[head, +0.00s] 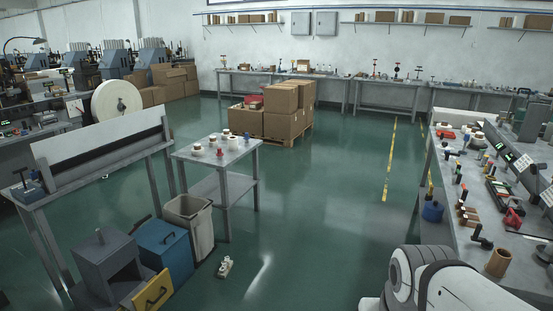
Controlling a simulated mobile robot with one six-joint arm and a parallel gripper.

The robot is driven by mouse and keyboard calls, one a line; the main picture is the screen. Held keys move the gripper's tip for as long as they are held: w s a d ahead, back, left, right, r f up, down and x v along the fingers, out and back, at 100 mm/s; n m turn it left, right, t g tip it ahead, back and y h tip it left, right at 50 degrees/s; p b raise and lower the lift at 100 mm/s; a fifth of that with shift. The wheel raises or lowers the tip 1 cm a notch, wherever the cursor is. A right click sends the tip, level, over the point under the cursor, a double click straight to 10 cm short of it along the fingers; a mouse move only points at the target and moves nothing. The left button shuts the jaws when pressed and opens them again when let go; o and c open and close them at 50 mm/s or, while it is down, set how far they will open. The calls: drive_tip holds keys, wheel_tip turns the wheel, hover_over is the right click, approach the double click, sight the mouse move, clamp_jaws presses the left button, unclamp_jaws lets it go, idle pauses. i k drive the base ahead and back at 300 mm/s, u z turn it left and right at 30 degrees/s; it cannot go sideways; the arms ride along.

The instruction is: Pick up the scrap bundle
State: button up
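A small pale bundle (225,266), which looks like the scrap bundle, lies on the green floor near the front, left of centre. It is too small to make out in detail. It is apart from the grey bin and the small table behind it. Part of my white arm shows at the bottom right, but my gripper is out of the picture, so its state and what it may hold are hidden.
A grey bin (196,226), a blue box (163,252) and a grey metal box (104,267) stand left of the bundle. A small table (217,163) stands behind. A cluttered workbench (455,225) is at right. The middle floor is clear.

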sight(225, 268)
drive_tip(key=u, duration=0.45)
drive_tip(key=i, duration=0.8)
drive_tip(key=u, duration=0.3)
drive_tip(key=k, duration=0.6)
drive_tip(key=u, duration=0.1)
drive_tip(key=i, duration=1.9)
drive_tip(key=z, duration=0.25)
drive_tip(key=i, duration=1.6)
